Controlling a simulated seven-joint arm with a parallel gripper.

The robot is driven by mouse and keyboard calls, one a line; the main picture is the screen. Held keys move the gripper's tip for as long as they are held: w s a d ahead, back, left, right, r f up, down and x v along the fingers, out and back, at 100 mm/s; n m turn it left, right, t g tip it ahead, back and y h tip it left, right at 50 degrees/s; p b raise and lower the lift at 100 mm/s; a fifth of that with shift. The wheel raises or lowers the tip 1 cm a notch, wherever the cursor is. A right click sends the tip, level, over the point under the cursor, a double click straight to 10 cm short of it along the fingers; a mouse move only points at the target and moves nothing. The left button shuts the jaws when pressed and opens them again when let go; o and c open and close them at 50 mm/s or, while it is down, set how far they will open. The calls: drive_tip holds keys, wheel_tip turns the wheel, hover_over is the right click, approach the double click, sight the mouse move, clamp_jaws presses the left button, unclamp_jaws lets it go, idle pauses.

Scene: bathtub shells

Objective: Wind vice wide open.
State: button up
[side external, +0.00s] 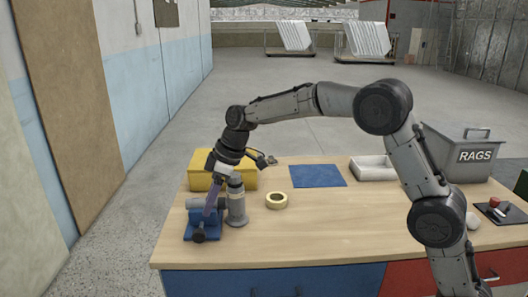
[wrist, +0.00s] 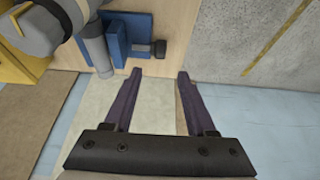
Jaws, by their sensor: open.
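The blue vice (side external: 205,225) sits at the left front corner of the wooden bench. It also shows in the wrist view (wrist: 117,40), at the top, with a dark knob-like end (wrist: 158,48) on its right side. My gripper (side external: 210,208) points down over the vice in the side view and hides part of it. In the wrist view my gripper (wrist: 159,74) is open, its two purple fingers apart with nothing between them. The dark end lies just beyond the fingertips in that picture. I cannot tell how far open the vice jaws are.
A grey upright cylinder (side external: 237,203) stands right beside the vice. A yellow box (side external: 207,182) is behind, a tape roll (side external: 277,205) to the right. A blue mat (side external: 318,175), white tray (side external: 370,172) and RAGS bin (side external: 465,162) lie farther right. The front middle of the bench is clear.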

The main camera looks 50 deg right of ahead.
drive_tip(key=s+d+r+t, duration=0.2)
drive_tip(key=s+d+r, duration=0.2)
drive_tip(key=s+r, duration=0.9)
drive_tip(key=shift+s+d+r+m+h, duration=0.2)
drive_tip(key=shift+s+r+m+h, duration=0.15)
drive_tip(key=shift+r, duration=0.85)
drive_tip(key=g, duration=0.2)
hover_over(200, 231)
drive_tip(key=s+d, duration=0.4)
wheel_tip(200, 231, down, 13)
drive_tip(key=x, duration=0.9)
drive_tip(key=a+x, duration=0.1)
drive_tip(key=x, duration=0.3)
drive_tip(key=shift+w+a+f, duration=0.1)
drive_tip(key=shift+w, duration=0.15)
